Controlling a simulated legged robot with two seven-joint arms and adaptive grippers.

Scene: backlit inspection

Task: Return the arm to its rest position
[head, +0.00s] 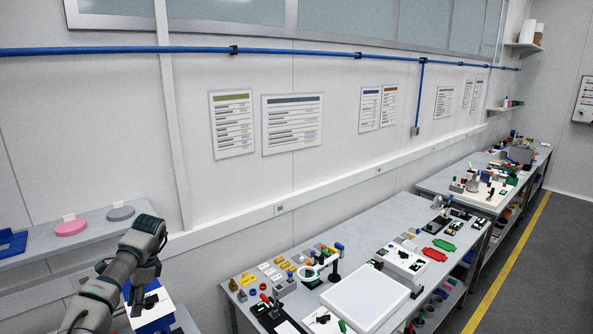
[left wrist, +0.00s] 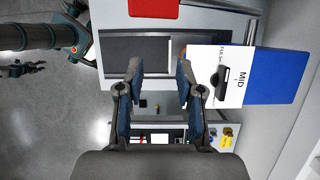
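My left arm comes in at the lower left of the head view, bent, with its gripper (head: 143,288) low beside a blue block with a white top. In the left wrist view my left gripper (left wrist: 160,68) has its two fingers well apart with nothing between them. It hangs over a grey bench (left wrist: 105,75) with a dark recessed panel. A dark claw-like part (left wrist: 20,69) at the left edge, over the floor, looks like my right gripper, but it is too small to tell its state. It does not show in the head view.
A white "MID" card (left wrist: 232,60) lies on a blue piece (left wrist: 278,78), right of the fingers; a red piece (left wrist: 153,8) is above. A bench with a white tray (head: 364,299) and several small parts stands right. A shelf holds a pink disc (head: 70,227).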

